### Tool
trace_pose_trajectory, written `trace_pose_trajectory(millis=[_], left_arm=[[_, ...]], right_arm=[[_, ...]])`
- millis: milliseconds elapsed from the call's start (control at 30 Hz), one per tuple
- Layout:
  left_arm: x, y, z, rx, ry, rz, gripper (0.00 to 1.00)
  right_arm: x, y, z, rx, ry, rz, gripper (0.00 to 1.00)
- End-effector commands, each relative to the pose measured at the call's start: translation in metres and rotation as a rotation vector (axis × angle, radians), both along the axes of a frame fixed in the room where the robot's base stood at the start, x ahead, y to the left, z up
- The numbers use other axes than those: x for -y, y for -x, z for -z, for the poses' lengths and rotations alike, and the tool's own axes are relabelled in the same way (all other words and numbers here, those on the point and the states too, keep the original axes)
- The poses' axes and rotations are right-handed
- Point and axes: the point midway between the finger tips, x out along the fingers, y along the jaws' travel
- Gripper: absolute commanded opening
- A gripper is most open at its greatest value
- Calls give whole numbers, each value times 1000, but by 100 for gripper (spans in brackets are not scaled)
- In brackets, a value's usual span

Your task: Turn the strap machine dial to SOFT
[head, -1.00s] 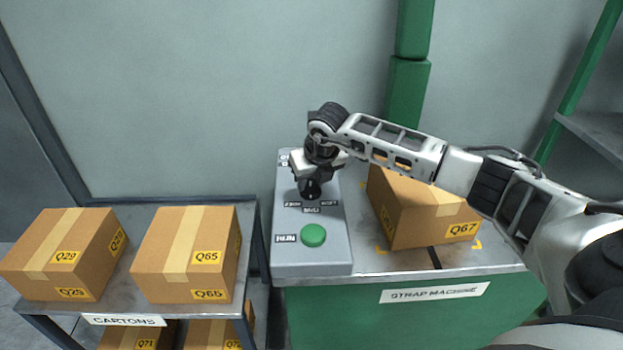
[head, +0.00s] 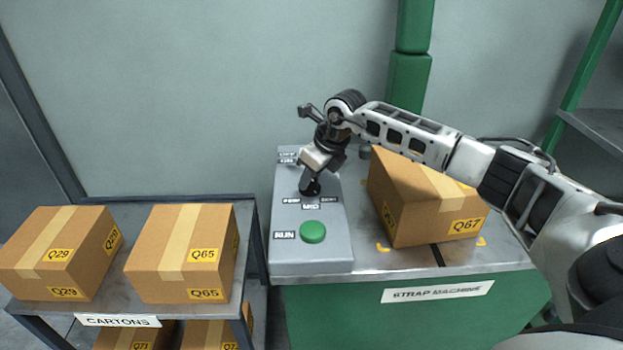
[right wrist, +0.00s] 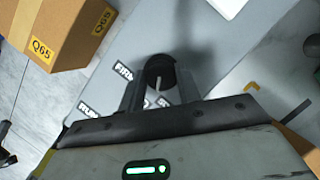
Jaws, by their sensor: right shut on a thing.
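The strap machine dial (head: 310,188) is a dark knob on the grey control panel (head: 288,255), above several small setting labels. My right gripper (head: 312,180) reaches down from the upper right, tilted, and is shut on the dial. In the right wrist view, the dial (right wrist: 160,68) sits between the fingers, with a pale pointer mark toward the lower edge. The FIRM label (right wrist: 123,71) shows left of it. A label starting with S (right wrist: 163,102) is partly covered below. I cannot tell exactly which setting the pointer meets. My left gripper is not in view.
A green RUN button (head: 313,232) is on the panel in front of the dial. Carton Q67 (head: 405,205) stands right of the panel on the machine table. Cartons Q29 (head: 60,250) and Q65 (head: 180,255) stand on a rack at left. A green post (head: 408,90) rises behind.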

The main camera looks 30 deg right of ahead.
Motion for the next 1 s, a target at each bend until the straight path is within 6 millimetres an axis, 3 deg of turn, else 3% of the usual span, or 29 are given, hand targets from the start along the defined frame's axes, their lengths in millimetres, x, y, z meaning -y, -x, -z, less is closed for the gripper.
trace_pose_trajectory(millis=[433,1000], left_arm=[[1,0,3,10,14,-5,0],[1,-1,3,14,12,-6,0]], right_arm=[[2,-1,-1,3,0,-248,11],[2,-2,-1,3,2,-295,11]])
